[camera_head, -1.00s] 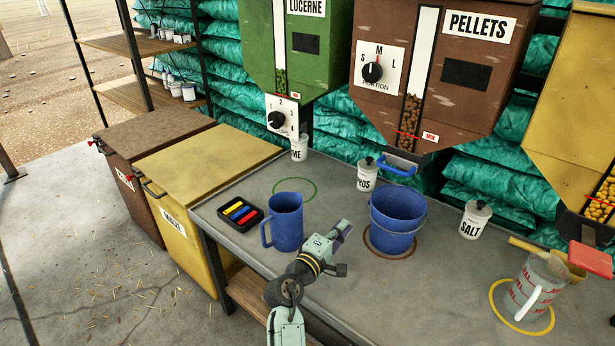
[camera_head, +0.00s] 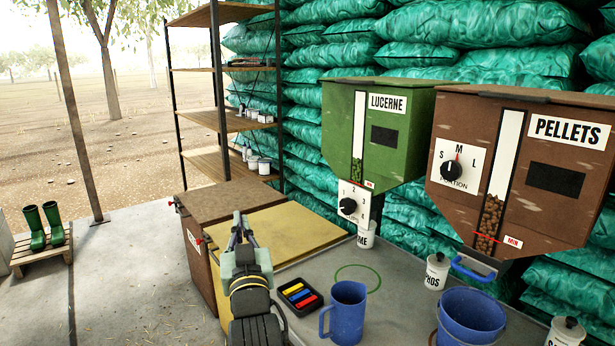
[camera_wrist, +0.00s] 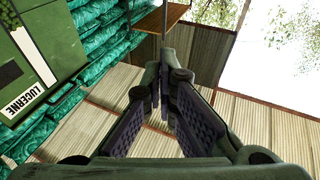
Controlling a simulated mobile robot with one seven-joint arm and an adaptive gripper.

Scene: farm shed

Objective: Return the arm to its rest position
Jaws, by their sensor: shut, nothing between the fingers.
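My gripper (camera_head: 240,232) is raised in front of the yellow bin at the left end of the bench, pointing up and away. It is shut and empty. In the wrist view the two dark finger pads of my gripper (camera_wrist: 163,95) come together at the tips, with the shed roof and sky behind. My arm is folded up close to the camera at the lower left. No object touches the fingers.
A blue jug (camera_head: 346,312), a black tray (camera_head: 299,297) of coloured blocks and a blue bucket (camera_head: 470,318) stand on the bench (camera_head: 395,285). The green LUCERNE dispenser (camera_head: 400,140) and brown PELLETS dispenser (camera_head: 480,120) hang behind. Open concrete floor lies left of the bins.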

